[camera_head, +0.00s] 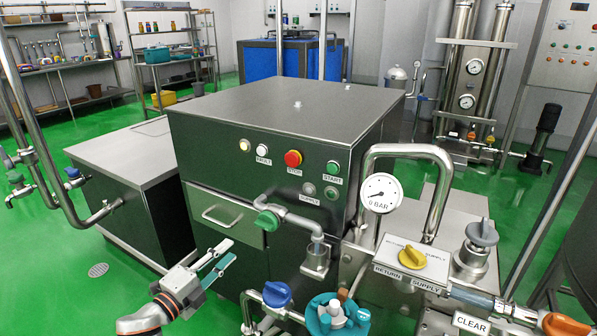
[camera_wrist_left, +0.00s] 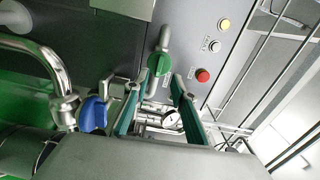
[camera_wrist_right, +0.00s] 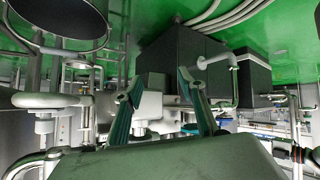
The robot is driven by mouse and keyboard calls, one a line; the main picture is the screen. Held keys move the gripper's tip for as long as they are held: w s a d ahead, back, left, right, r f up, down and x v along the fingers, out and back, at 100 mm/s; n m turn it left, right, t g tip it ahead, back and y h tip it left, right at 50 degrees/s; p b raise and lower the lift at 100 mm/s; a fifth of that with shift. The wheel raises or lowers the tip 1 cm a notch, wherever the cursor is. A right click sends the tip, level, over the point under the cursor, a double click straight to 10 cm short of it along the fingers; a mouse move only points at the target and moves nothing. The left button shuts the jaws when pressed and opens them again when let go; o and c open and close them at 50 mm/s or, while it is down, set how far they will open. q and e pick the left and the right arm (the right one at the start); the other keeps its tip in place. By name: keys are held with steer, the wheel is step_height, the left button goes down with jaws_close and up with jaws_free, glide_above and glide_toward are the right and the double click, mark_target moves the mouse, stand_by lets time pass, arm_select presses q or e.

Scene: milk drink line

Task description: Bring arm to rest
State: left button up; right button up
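My left gripper (camera_head: 231,250) is at the lower left of the head view, in front of the dark steel cabinet (camera_head: 262,130). Its two teal fingers are apart with nothing held between them. In the left wrist view the left gripper (camera_wrist_left: 155,86) is also open, and a green-handled valve (camera_wrist_left: 159,64) appears beyond the fingertips. My right gripper (camera_wrist_right: 155,86) shows in the right wrist view with its fingers apart and empty. Pipes and dark boxes lie beyond it.
The cabinet front bears a red button (camera_head: 293,159) and a green-handled tap (camera_head: 268,220). Green floor (camera_head: 70,285) is clear at left.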

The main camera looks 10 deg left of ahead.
arm_select(q)
steer(key=s+d+f+n+g+y+p, duration=0.1)
steer(key=s+f+n, duration=0.4)
steer(key=s, duration=0.5)
steer(key=s+d+f+n+g+y+p, duration=0.1)
steer(key=s+d+f+n+g+p, duration=0.2)
steer(key=s, duration=0.8)
steer(key=s+d+f+n+g+y+p, duration=0.1)
steer(key=s+d+f+n+g+p, duration=0.1)
steer(key=s+d+f+n, duration=0.3)
steer(key=s+f+n, duration=0.4)
steer(key=s, duration=0.1)
steer(key=shift+s+f+y+p, duration=0.3)
steer(key=shift+s+p, duration=0.05)
arm_select(e)
steer(key=r, duration=0.1)
steer(key=a+r, duration=0.1)
steer(key=r, duration=0.2)
steer(key=shift+s+a+r, duration=0.25)
steer(key=shift+s+r, duration=0.05)
steer(key=shift+r, duration=0.05)
steer(key=shift+w+r, duration=0.2)
steer(key=shift+r, duration=0.1)
steer(key=shift+s+f, duration=0.1)
steer(key=shift+f, duration=0.15)
